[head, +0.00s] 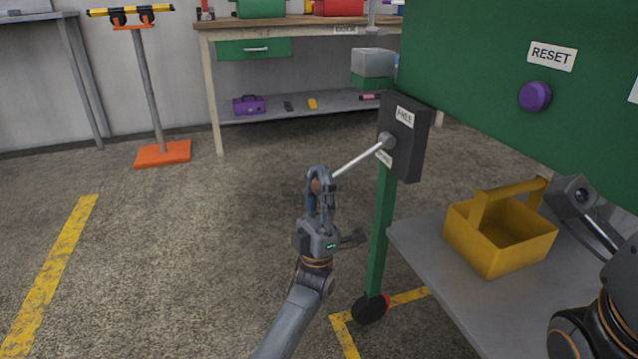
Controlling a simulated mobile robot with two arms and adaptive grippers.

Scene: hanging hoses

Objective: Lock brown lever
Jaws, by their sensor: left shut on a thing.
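The lever is a pale metal rod (357,159) on a dark grey box (408,140) at the left edge of the green panel (480,85). It points left and slightly down from its round pivot. Its brown end (316,186) shows a little between the fingers of my left gripper (320,186), which is shut on it. The fingers hide most of that end.
A purple button (535,96) sits under a RESET label on the panel. A yellow toolbox (500,232) stands on a grey shelf (445,265) at the right. A green post (382,225) on a caster stands below the lever box.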

